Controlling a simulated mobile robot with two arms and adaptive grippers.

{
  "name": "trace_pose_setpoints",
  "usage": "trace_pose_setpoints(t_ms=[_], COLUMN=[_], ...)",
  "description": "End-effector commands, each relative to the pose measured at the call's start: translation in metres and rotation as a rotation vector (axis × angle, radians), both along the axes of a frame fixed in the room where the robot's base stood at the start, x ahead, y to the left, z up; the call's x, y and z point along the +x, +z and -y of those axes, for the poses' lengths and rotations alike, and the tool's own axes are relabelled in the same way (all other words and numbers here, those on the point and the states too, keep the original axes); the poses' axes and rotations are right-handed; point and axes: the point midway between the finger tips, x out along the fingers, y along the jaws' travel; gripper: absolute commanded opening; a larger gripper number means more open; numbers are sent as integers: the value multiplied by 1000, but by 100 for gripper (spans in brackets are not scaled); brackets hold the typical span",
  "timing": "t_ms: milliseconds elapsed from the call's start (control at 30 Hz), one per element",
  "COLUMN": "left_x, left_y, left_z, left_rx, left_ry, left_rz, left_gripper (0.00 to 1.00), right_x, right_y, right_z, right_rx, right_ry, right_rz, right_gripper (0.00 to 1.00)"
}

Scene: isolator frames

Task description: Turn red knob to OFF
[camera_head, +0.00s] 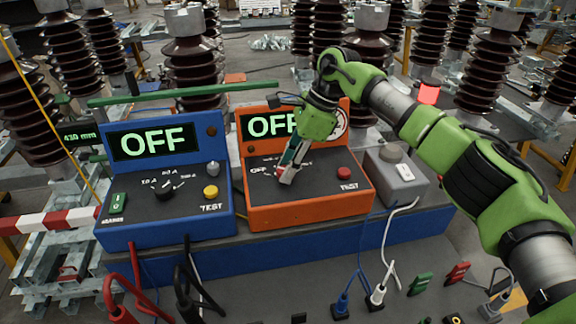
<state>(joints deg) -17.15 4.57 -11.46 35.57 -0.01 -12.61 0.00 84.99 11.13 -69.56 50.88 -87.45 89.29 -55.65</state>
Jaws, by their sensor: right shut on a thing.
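The orange box (305,216) stands on the bench with a dark sloping panel and a green-lit display (262,126) reading "OFF", partly covered by my arm. My right gripper (287,175) reaches down onto the left part of this panel, where a dial with small white lettering is. It is shut on the knob there, which its fingers almost wholly hide, so I cannot tell the pointer's direction. A round red button (343,173) above the word "TEST" sits to the right, apart from the fingers. My left gripper is not in view.
A blue box (170,226) with its own "OFF" display, black knob (162,189) and yellow button (211,193) stands close on the left. A grey box (396,174) stands on the right. Cables and plugs crowd the bench front. Ribbed insulators rise behind.

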Motion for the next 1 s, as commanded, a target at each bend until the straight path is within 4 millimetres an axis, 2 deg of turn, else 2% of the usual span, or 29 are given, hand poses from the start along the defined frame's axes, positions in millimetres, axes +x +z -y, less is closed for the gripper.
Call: trace_pose_setpoints(t_ms=[300, 800, 833, 900, 1000], left_x=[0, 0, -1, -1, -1], left_y=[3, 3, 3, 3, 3], left_z=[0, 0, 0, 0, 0], left_rx=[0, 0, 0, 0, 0], left_ry=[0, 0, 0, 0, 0], left_rz=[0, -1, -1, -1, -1], left_gripper=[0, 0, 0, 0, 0], right_x=[2, 2, 2, 2, 1], right_y=[1, 1, 1, 1, 1], right_z=[0, 0, 0, 0, 0], right_rx=[-1, 0, 0, 0, 0], right_ry=[110, 131, 131, 130, 131], right_rz=[2, 5, 5, 4, 3], right_gripper=[7, 7, 31, 45, 45])
